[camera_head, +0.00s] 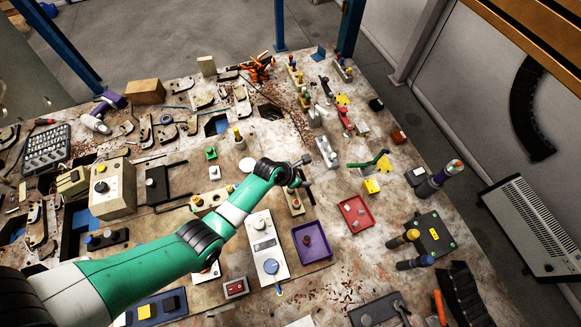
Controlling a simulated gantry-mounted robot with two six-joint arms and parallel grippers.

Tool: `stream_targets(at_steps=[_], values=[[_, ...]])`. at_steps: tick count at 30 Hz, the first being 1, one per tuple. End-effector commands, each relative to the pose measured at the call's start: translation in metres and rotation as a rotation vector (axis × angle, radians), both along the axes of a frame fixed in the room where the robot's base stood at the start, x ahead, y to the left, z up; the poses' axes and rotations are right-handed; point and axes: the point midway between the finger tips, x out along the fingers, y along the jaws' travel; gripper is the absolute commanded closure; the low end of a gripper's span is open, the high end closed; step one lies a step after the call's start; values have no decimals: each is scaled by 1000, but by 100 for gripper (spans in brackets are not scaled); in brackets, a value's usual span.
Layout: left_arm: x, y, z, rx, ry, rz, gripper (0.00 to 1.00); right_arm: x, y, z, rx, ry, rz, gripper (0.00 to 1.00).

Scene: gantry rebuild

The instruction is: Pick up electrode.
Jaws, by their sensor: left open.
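My left gripper (307,159) is at the end of my green and white arm, above the middle of the cluttered table (345,285). It is open, with nothing visible in it. It is small in view, and its fingers are hard to make out. I cannot tell for certain which thing is the electrode. A green-handled tool (369,163) lies a little to the right of the gripper, apart from it, beside a yellow block (371,186). My right gripper is not in view.
A red tray (356,226) and a purple tray (324,254) lie right of my arm. A white device (265,232) and a beige box (112,200) stand near the arm. Upright bottles (437,181) stand near the right edge. Tools crowd the far left.

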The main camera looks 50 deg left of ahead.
Motion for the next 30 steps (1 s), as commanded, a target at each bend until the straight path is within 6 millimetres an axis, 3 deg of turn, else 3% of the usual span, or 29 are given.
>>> stream_targets(at_steps=[1,3,6,9,17,27,30], values=[[-30,5,17,-19,80,23,32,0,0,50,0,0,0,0],[-60,11,14,-37,151,49,32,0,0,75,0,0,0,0],[-80,18,22,-47,186,76,32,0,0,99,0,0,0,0],[-87,23,27,-50,194,92,32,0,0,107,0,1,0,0],[-84,25,18,-48,190,95,32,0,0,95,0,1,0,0],[-63,23,-33,-49,188,92,32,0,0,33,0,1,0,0],[-60,23,-37,-48,189,93,32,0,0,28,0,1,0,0]])
